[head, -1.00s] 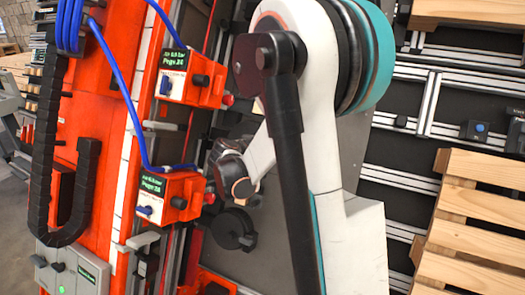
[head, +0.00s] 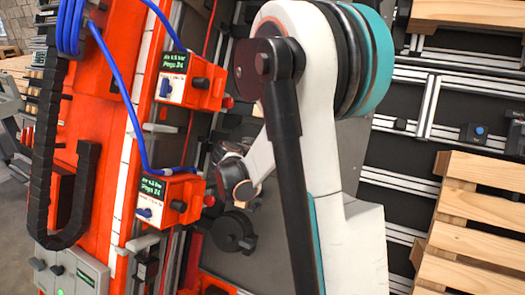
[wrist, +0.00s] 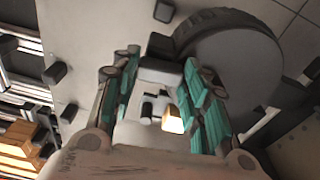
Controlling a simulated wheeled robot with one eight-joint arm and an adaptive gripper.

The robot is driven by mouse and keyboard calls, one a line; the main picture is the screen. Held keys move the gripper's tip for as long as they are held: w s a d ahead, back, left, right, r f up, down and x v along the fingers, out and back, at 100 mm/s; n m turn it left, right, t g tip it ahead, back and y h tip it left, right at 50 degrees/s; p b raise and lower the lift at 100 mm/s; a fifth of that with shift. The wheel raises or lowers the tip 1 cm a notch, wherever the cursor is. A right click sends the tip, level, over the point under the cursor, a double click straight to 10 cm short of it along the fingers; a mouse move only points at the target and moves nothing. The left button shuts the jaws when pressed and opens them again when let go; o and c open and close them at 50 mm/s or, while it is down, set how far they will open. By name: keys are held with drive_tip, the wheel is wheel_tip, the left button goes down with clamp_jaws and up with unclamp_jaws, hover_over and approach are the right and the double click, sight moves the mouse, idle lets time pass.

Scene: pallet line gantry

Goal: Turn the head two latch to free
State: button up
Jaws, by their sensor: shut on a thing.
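In the wrist view my gripper (wrist: 162,68) has its two teal-padded fingers closed around a small dark grey block (wrist: 160,72), which looks like the latch. The block sits beside a large grey disc with a ribbed rim (wrist: 230,65). In the head view a dark round part (head: 233,231) shows just below the end of my arm. My fingers and the held latch are hidden there behind my arm. Two orange head boxes, an upper one (head: 205,95) and a lower one (head: 187,188), stand left of my arm. The latch's exact angle cannot be told.
Blue hoses (head: 118,75) run to the orange boxes. A black cable chain (head: 48,150) hangs at the left. A grey control box (head: 70,275) is at the lower left. Wooden pallets (head: 475,220) lie at the right beside metal rails (head: 400,175).

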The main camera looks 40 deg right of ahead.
drive_tip(key=shift+r+n+t+y+p, duration=0.15)
drive_tip(key=shift+n+y+p, duration=0.3)
drive_tip(key=shift+n, duration=3.95)
drive_tip(key=shift+f+n+t+y+p, duration=0.1)
drive_tip(key=shift+n+t+y+p, duration=0.25)
drive_tip(key=shift+n, duration=4.05)
drive_tip(key=o, duration=0.8)
drive_tip(key=shift+c, duration=0.2)
drive_tip(key=v, duration=1.2)
